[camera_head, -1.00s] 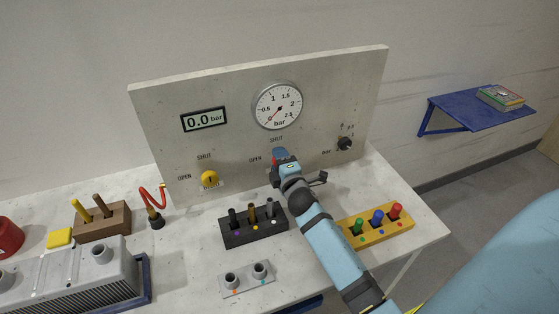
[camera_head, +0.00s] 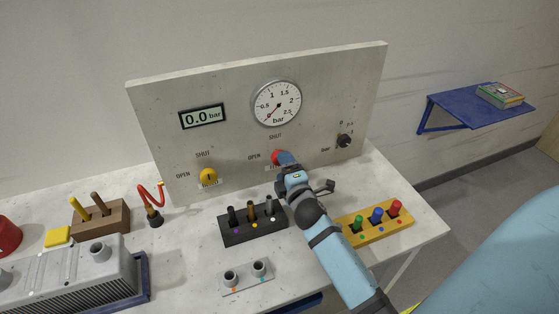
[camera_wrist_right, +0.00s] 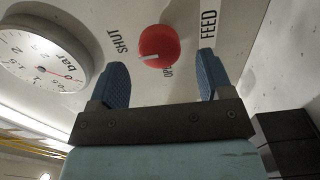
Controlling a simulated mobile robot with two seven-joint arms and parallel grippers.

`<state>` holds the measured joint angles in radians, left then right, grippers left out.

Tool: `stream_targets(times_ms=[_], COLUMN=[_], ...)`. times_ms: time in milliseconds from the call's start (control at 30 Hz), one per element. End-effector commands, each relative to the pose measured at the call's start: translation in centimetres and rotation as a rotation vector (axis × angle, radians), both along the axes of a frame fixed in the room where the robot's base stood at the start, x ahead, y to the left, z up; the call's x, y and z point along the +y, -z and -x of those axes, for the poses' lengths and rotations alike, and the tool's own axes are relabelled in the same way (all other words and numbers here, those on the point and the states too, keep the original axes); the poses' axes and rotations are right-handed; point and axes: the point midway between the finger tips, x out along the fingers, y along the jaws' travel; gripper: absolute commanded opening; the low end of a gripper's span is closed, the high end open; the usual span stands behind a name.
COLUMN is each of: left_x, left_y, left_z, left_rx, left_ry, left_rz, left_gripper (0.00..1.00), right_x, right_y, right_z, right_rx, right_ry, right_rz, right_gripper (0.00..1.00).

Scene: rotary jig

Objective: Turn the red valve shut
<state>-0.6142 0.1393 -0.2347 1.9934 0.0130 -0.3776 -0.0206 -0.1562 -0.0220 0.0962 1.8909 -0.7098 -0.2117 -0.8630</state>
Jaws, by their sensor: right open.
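The red valve (camera_head: 276,157) is a round knob on the upright panel, with SHUT printed above it and OPEN to its left. My right gripper (camera_head: 287,159) is close to it, on its right side, and covers part of it in the head view. In the right wrist view, the red valve (camera_wrist_right: 158,46) shows between and beyond the two blue fingers of the right gripper (camera_wrist_right: 161,82), which are apart and empty. A white mark shows on the knob's lower-left part in that view. My left gripper is not in view.
A black block (camera_head: 253,232) and a yellow block (camera_head: 375,229) with pegs stand below on the bench.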

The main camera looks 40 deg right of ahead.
Motion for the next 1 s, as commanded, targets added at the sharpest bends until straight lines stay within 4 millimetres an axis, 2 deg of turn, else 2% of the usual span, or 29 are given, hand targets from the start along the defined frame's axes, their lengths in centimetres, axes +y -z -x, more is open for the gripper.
stream_targets(times_ms=[33, 200, 400, 600, 1000], left_x=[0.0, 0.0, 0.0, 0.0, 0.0], left_y=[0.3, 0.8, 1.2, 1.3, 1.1], left_z=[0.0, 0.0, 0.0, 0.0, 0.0], left_rx=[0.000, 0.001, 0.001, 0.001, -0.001], left_ry=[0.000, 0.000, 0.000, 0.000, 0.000], left_rz=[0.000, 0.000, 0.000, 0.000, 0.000], left_gripper=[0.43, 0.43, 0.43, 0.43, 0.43], right_x=[0.3, 1.2, 1.9, 2.1, 2.1], right_y=[0.2, 0.2, 0.1, -0.1, -0.1], right_z=[1.4, 5.1, 8.0, 8.9, 8.9], right_rx=[0.002, 0.002, 0.001, -0.002, -0.001], right_ry=[0.000, 0.001, 0.001, 0.000, 0.000], right_rz=[0.000, -0.001, -0.001, 0.000, 0.000], right_gripper=[0.73, 0.73, 0.73, 0.73, 0.73])
